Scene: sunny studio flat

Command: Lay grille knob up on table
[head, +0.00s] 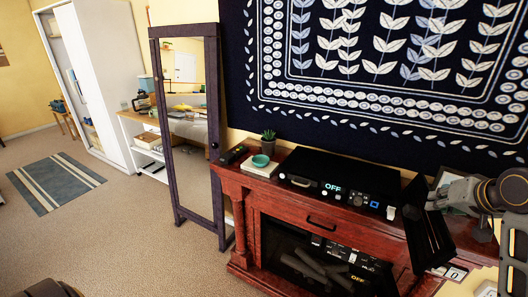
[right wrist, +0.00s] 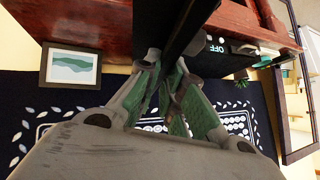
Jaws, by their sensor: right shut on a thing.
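The grille is a thin black panel (head: 426,232), held upright at the right end of the fireplace in the head view. My right gripper (head: 436,197) is shut on its upper part. In the right wrist view the green-padded fingers (right wrist: 168,92) close on the dark panel (right wrist: 172,30), which runs up out of the picture. I cannot make out the grille's knob. The table is not clearly identifiable in these views.
The red wooden fireplace (head: 300,205) bears a black box (head: 337,185) reading OFF, a small plant (head: 268,141) and a bowl (head: 260,160). A framed picture (right wrist: 70,68) stands near my right gripper. A standing mirror (head: 190,120) is left of the fireplace. Open carpet lies farther left.

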